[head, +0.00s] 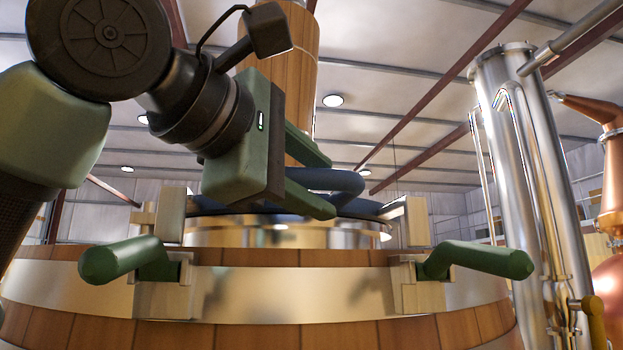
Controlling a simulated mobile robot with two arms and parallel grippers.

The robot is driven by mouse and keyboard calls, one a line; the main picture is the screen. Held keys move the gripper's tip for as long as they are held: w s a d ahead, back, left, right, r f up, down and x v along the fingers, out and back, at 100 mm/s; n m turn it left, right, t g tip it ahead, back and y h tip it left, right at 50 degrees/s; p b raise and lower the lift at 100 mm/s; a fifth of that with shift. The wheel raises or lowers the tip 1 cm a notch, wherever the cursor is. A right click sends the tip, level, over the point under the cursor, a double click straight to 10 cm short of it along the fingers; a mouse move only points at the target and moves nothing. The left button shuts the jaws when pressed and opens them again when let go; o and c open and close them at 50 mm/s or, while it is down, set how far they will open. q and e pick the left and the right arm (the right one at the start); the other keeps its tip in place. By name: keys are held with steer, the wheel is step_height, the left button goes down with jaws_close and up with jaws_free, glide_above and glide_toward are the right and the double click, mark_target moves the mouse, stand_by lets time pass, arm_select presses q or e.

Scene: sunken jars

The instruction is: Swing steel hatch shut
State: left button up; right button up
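My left gripper (320,186) reaches in from the upper left, above the top of a large wooden vat (270,257). Its two green fingers are apart. A thick blue curved handle (345,182) shows at the gap between them; I cannot tell whether the fingers touch it. Under the handle, a dark blue lid-like hatch (372,208) shows edge-on above a shiny metal collar (285,236). It looks nearly flat, but I cannot tell whether it is fully shut. The gripper hides part of it. My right gripper is not in view.
Two green levers, left (125,260) and right (480,260), stick out from brackets on the vat's metal band (290,295). A wooden column (292,90) rises behind. Tall steel pipes (520,190) and a copper vessel (612,200) stand at the right.

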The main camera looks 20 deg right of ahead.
arm_select(q)
steer(key=b+v, duration=0.3)
steer(key=v, duration=0.4)
steer(key=shift+a+f, duration=0.1)
steer(key=shift+s+a+b, duration=0.2)
steer(key=shift+a+b, duration=0.1)
